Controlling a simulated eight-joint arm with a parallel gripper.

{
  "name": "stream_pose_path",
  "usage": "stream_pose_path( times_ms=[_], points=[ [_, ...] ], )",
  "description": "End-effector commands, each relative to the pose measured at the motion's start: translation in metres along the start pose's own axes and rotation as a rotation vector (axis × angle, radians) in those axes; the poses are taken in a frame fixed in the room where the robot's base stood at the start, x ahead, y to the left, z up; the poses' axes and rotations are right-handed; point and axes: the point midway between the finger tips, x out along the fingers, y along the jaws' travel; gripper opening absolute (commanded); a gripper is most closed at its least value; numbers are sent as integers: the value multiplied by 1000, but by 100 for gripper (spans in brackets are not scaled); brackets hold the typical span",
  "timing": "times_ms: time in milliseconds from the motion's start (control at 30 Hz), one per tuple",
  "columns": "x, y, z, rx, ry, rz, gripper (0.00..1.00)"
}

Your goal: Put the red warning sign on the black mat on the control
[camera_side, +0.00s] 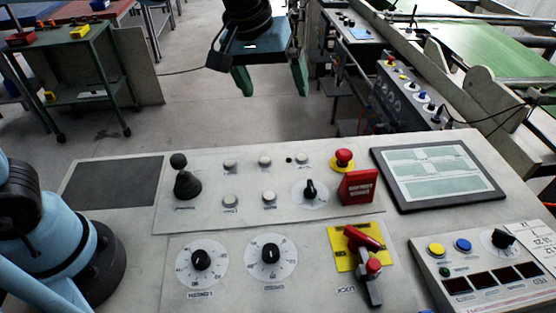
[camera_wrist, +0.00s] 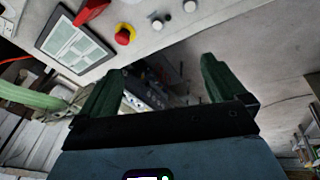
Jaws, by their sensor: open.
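The red warning sign (camera_side: 358,188) stands on the control panel's grey top, between the rotary switch and the tablet-like screen, with white lettering on its face. In the wrist view the red sign (camera_wrist: 91,11) shows at the top edge, partly cut off. The black mat (camera_side: 116,181) lies flat and bare at the panel's left end; I cannot see it in the wrist view. My gripper (camera_side: 272,85) hangs above and beyond the panel's far edge, its two green fingers apart and nothing between them. The fingers (camera_wrist: 160,72) also show apart in the wrist view.
A red mushroom button (camera_side: 344,158) stands just behind the sign, and the screen (camera_side: 438,175) lies to its right. A black joystick (camera_side: 186,180) stands between mat and sign. A red-handled lever (camera_side: 364,240) is in front of the sign.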

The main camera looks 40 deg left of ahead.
Motion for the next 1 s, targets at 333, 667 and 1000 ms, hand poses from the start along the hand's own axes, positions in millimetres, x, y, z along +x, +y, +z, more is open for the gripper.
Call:
stream_pose_path(
  times_ms=[333, 667, 1000],
  points=[
    [42, 102, 6, -226, -143, -107, 98],
    [86, 161, 39, -394, -202, -231, 98],
    [116, 163, 51, -425, -206, -253, 98]
  ],
)
